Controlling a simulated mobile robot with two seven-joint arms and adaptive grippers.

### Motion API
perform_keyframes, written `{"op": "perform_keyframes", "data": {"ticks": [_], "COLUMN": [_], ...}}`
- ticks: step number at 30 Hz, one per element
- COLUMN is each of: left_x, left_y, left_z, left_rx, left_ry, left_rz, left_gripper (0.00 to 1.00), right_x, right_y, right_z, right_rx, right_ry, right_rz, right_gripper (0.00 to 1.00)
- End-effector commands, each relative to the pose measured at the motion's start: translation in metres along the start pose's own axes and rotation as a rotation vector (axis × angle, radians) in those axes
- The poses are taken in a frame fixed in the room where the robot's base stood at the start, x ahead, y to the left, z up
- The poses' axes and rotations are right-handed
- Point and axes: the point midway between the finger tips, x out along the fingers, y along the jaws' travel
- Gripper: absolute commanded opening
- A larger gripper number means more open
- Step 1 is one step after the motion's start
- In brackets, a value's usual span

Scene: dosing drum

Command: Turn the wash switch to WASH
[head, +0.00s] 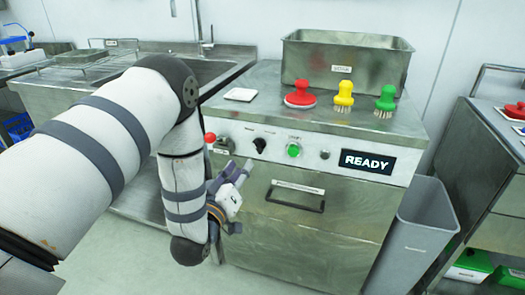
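The machine's front panel (222,127) carries a black rotary knob (259,145), likely the wash switch; its markings are too small to read. A green button (294,149) sits to the right of the knob, and a display (367,162) reads READY. My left gripper (240,166) is in front of the machine, just below and left of the knob and apart from it. Its two fingers point up and toward the panel, with a gap between them and nothing held. My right gripper is not in view.
A red knob (210,137) sits at the panel's left end. A drawer handle (295,200) juts out below the panel. On top are a metal bin (345,65) and red (300,97), yellow (344,95) and green (386,100) brushes. A grey waste bin (412,240) stands right.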

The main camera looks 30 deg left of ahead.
Motion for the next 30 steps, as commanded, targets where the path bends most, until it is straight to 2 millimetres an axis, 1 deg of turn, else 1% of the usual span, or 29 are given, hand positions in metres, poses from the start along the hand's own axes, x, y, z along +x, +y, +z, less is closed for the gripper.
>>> {"op": "perform_keyframes", "data": {"ticks": [6,9,13,17,23,24,26,27,28,30], "left_x": [0.056,0.078,0.097,0.105,0.106,0.106,0.106,0.106,0.105,0.105], "left_y": [-0.001,-0.001,-0.001,0.0,0.0,0.0,0.0,0.0,0.0,0.0], "left_z": [0.003,0.003,0.003,0.002,0.001,0.001,0.001,0.001,0.001,0.001], "left_rx": [0.003,0.002,0.002,0.002,0.001,0.001,0.002,0.002,0.002,0.002], "left_ry": [0.0,-0.003,-0.003,-0.003,-0.004,-0.003,-0.003,-0.004,-0.004,-0.004], "left_rz": [0.001,-0.001,-0.001,-0.001,-0.001,-0.001,-0.001,-0.001,-0.001,-0.001], "left_gripper": [0.3,0.3,0.3,0.3,0.3,0.25,0.12,0.03,0.0,0.0], "right_x": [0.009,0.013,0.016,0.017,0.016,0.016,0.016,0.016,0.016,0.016], "right_y": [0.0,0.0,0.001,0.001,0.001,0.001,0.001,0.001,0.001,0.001], "right_z": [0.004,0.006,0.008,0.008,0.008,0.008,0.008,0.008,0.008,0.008], "right_rx": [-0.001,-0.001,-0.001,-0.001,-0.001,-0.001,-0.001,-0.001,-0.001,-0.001], "right_ry": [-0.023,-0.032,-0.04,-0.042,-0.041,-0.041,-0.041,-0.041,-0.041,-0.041], "right_rz": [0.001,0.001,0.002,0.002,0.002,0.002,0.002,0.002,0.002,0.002], "right_gripper": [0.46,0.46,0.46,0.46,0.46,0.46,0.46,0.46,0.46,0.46]}}
